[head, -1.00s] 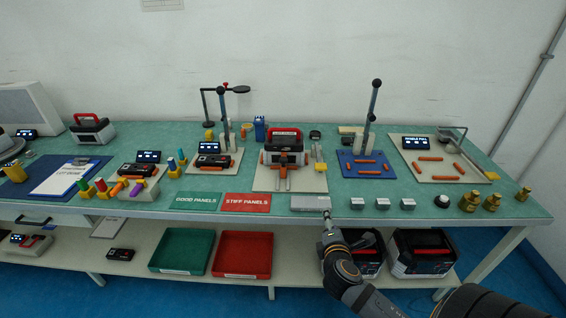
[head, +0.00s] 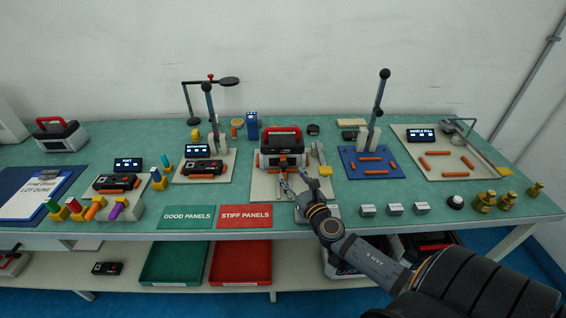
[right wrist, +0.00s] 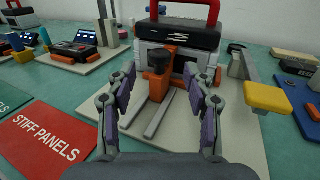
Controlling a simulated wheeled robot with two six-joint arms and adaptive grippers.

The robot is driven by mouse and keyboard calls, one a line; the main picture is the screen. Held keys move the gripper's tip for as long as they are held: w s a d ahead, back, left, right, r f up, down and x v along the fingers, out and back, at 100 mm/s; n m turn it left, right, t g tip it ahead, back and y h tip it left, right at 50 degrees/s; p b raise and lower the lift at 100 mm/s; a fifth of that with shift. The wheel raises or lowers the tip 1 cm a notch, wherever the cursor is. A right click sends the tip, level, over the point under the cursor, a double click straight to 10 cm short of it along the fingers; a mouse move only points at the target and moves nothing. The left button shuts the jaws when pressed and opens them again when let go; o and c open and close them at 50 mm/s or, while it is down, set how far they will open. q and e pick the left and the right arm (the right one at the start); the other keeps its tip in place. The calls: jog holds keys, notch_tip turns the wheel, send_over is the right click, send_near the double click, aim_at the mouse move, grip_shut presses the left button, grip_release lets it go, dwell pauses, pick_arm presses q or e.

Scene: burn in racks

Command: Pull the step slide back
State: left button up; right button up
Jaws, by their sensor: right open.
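The step slide (right wrist: 158,84) shows in the right wrist view as an orange block with a black round knob on top. It sits over two pale parallel rails (right wrist: 162,118), against the front of a grey and black unit with a red handle (right wrist: 178,38). In the head view the unit (head: 282,146) stands on a beige base plate (head: 262,186), with the slide largely hidden. My right gripper (right wrist: 161,74) is open, its fingers spread either side of the slide's knob in the picture; I see no contact. In the head view the right gripper (head: 292,182) is over the plate's front.
A yellow pad (right wrist: 267,97) on a grey arm stands right of the rails. The red STIFF PANELS mat (head: 245,216) lies left of my gripper. A blue plate (head: 368,162) with orange bars and a tall lever (head: 379,110) is to the right.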

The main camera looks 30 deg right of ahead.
aim_at(285, 167)
jog(key=w, duration=0.4)
jog(key=shift+w+d+p, duration=0.2)
jog(key=shift+d+p, duration=0.1)
jog(key=shift+d, duration=0.05)
jog(key=shift+w+d, duration=0.15)
jog(key=shift+w, duration=1.2)
jog(key=shift+w+f, duration=0.1)
jog(key=shift+w, duration=0.05)
jog(key=shift+c, duration=0.7)
jog(key=shift+d, duration=0.15)
jog(key=c, duration=0.7)
pick_arm(q)
jog(key=w, duration=0.1)
jog(key=w+r, duration=0.1)
jog(key=shift+w+r, duration=0.2)
jog(key=shift+w, duration=0.1)
pick_arm(e)
grip_shut()
